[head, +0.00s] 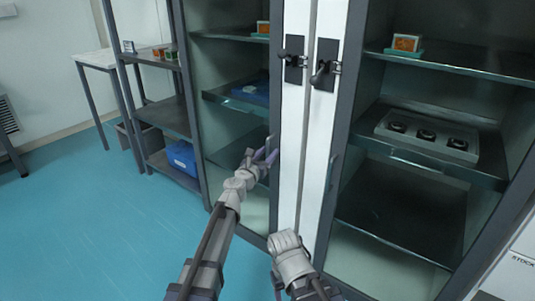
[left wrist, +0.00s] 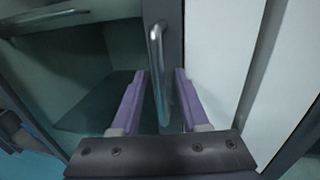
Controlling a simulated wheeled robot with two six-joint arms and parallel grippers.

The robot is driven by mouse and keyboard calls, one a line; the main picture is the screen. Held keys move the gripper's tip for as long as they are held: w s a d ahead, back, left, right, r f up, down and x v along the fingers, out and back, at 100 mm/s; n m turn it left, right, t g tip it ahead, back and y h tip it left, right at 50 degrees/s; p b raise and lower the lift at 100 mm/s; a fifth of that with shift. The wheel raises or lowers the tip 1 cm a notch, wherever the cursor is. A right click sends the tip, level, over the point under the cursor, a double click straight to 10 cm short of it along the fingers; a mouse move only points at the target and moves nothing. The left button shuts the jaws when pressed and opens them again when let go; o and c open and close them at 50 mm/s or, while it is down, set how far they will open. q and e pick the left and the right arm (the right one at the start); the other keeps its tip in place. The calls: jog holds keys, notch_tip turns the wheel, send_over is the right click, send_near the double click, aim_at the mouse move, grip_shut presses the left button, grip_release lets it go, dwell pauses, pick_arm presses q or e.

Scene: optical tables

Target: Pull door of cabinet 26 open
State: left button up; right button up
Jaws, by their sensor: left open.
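Two tall glass-fronted door panels with dark frames stand side by side, parted by white strips; I can read no number 26 on them. The left glass door (head: 228,140) appears closed. My left gripper (head: 262,160) is open at this door's inner edge. In the left wrist view its two purple fingers (left wrist: 155,95) stand on either side of a metal bar handle (left wrist: 157,60), with gaps visible; I cannot tell whether they touch it. My right arm shows at the bottom middle of the head view, but its fingertips do not show.
Black latches (head: 294,62) sit on the white strips. The right glass door (head: 420,200) shows shelves with a grey tray (head: 427,139) behind it. An open rack (head: 165,115) with a blue bin (head: 181,155) stands at left. The blue floor (head: 85,230) at left is clear.

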pick_arm(q)
grip_shut()
dwell(0.3)
dwell(1.1)
